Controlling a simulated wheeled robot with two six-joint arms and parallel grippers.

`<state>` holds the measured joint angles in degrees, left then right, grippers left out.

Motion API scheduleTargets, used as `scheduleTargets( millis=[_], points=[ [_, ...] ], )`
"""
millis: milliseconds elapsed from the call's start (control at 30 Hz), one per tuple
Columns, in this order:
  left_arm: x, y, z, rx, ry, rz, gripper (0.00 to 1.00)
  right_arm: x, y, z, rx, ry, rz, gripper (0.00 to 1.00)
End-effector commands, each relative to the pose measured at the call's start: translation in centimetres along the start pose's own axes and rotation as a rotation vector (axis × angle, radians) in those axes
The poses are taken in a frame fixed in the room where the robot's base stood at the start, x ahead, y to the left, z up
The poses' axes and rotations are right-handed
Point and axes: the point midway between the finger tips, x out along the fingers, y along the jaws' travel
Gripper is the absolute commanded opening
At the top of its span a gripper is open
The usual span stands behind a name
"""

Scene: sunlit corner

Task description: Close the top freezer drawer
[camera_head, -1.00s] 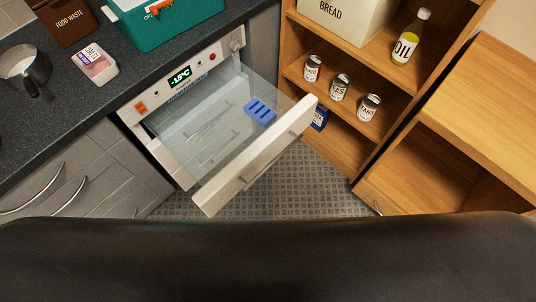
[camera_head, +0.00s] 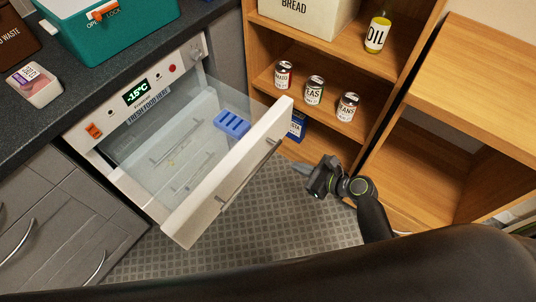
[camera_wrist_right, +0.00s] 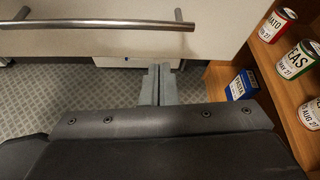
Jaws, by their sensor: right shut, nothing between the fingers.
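The top freezer drawer (camera_head: 225,170) is pulled far out of the white freezer under the counter. Its white front has a metal bar handle (camera_head: 248,172), and a blue tray (camera_head: 232,124) sits inside its clear bin. In the right wrist view the bar handle (camera_wrist_right: 100,25) crosses the top. My right gripper (camera_head: 303,168) is shut and empty, to the right of the drawer front and apart from it. Its closed fingers (camera_wrist_right: 158,82) point toward the drawer front in the right wrist view. My left gripper is not in view.
A wooden shelf (camera_head: 262,78) with several cans and a blue pasta box (camera_head: 298,125) stands right of the drawer. A wooden cabinet (camera_head: 480,70) is at the right. The tiled floor (camera_head: 270,225) before the drawer is clear. A teal box (camera_head: 110,35) stands on the counter.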

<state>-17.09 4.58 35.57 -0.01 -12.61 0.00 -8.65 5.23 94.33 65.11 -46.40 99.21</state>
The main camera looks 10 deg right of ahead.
Motion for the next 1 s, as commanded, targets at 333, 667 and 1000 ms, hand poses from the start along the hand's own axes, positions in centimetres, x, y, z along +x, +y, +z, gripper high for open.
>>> scheduleTargets(
  millis=[333,667,1000],
  points=[
    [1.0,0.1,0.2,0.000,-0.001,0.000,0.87,0.9,0.1,4.6,0.153,-0.131,0.047,0.00],
    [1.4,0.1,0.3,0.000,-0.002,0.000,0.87,6.8,0.4,5.2,0.151,-0.128,0.046,0.00],
    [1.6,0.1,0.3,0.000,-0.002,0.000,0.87,9.6,0.5,5.5,0.148,-0.125,0.045,0.00]
  ],
)
